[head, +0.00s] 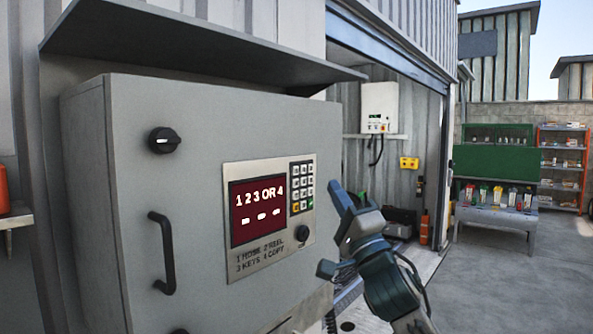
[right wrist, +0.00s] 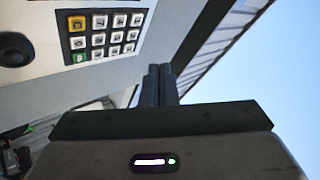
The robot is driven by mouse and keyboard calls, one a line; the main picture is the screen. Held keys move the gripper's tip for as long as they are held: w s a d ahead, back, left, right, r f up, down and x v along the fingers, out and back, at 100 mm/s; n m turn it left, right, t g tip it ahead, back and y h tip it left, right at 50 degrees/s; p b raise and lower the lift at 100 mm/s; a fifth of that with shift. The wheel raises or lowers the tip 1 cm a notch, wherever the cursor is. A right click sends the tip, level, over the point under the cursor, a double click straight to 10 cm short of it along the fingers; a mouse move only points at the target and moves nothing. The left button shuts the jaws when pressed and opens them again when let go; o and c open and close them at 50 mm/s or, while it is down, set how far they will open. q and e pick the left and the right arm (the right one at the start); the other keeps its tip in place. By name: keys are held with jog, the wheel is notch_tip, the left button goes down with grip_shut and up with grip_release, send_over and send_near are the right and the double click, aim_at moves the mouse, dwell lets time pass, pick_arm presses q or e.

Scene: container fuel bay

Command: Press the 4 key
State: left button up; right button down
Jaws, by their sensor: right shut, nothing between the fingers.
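The keypad (head: 302,187) is on the right of a steel panel on the grey cabinet's front. It also shows in the right wrist view (right wrist: 103,36). Its keys are pale, apart from a yellow and a green one in the bottom row. The digits are too small to read; by the usual layout the 4 key (head: 295,182) is leftmost in the second row. The red display (head: 257,211) reads "1 2 3 OR 4" above three dashes. My right gripper (head: 335,189) is shut and empty, right of the keypad and apart from it. My left gripper is out of view.
A round black knob (head: 302,233) sits below the keypad. A black door handle (head: 162,252) and a rotary switch (head: 164,140) are on the cabinet's left side. A metal canopy (head: 180,45) overhangs the cabinet top. Open air lies between my right gripper and the panel.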

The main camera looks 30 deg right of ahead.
aim_at(295, 183)
jog(key=w+p, duration=0.1)
jog(key=w, duration=0.1)
jog(key=w+a+p, duration=0.1)
jog(key=p, duration=0.1)
jog(key=w+a+p, duration=0.1)
jog(key=w, duration=0.1)
jog(key=shift+w+a+p, duration=0.15)
jog(key=shift+w+p, duration=0.15)
jog(key=shift+p, duration=0.05)
dwell(1.1)
dwell(0.7)
jog(key=shift+w+a, duration=0.2)
jog(key=shift+w, duration=0.2)
